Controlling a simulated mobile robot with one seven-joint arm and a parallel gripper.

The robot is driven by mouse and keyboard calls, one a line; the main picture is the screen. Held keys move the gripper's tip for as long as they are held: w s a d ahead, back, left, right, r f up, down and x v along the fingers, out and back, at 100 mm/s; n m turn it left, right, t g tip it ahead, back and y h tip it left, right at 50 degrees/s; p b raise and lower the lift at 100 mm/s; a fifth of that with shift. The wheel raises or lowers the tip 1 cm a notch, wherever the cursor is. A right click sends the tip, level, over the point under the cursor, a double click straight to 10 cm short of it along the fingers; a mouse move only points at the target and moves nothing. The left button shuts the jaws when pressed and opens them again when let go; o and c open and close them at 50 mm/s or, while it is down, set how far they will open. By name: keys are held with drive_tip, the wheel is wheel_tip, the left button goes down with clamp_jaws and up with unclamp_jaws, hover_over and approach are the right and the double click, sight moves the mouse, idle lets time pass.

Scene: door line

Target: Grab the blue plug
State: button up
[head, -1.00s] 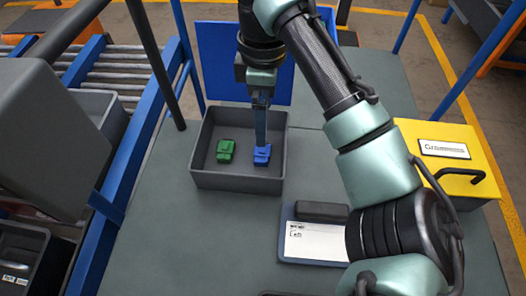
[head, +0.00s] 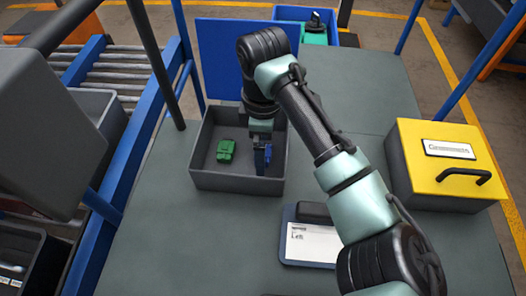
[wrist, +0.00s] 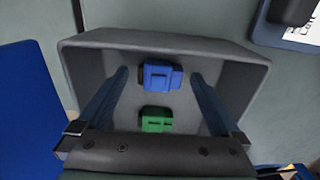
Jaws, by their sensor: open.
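The blue plug (wrist: 161,76) lies in the grey bin (wrist: 165,42), beside the green plug (wrist: 156,120). In the head view the blue plug (head: 264,163) is partly hidden behind my gripper (head: 262,150). In the wrist view my gripper (wrist: 160,85) is open, with one finger on each side of the blue plug and a gap on both sides. The fingers reach down into the bin. The green plug (head: 226,150) lies left of my gripper in the head view.
The bin's walls stand close around my gripper. A yellow-lidded box (head: 440,165) is at the right, and a tablet-like device with a white label (head: 312,245) lies in front of the bin. A blue panel (head: 232,60) stands behind it. A roller conveyor (head: 95,75) runs at left.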

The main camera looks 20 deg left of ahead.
drive_tip(key=c, duration=1.4)
drive_tip(key=shift+r, duration=0.1)
